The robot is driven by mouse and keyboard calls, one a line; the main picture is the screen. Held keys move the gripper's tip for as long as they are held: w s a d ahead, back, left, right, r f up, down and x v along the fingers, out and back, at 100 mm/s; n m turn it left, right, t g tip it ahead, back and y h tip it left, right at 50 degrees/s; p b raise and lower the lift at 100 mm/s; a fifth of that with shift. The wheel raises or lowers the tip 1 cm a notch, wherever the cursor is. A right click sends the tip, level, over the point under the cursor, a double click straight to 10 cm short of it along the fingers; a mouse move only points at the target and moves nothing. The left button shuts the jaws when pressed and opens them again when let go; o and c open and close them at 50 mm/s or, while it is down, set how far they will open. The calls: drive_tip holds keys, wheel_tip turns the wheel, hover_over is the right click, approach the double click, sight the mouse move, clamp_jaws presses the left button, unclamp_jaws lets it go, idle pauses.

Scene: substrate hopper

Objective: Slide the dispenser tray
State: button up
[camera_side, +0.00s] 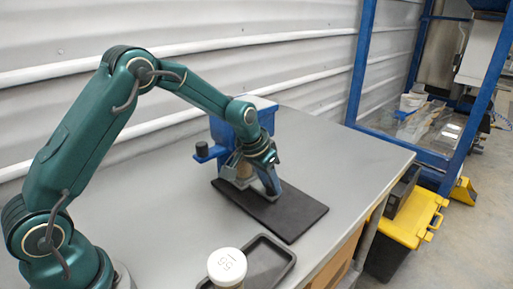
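A blue dispenser (262,104) stands on the grey table, partly hidden behind my gripper and wrist. A blue piece with a black knob (202,148) sticks out from its left side; I take this to be the tray's handle end, and the rest of it is hidden. My gripper (250,176) points down in front of the dispenser, over the back part of a black mat (290,216). Its fingers look apart, with a tan object (243,173) between or behind them. I cannot tell whether they touch it. My gripper is right of the knob and apart from it.
A white-lidded container (227,264) stands at the table's front, beside a shallow black tray (266,263). The table (160,222) is clear left of the mat. A blue frame (362,70) and a yellow-black box (408,222) are beyond the table's right edge.

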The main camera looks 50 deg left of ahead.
clamp_jaws()
idle(1.0)
drive_tip(key=d, duration=1)
drive_tip(key=shift+d, duration=0.1)
drive_tip(key=o, duration=0.8)
unclamp_jaws()
drive_tip(key=shift+v, duration=2.6)
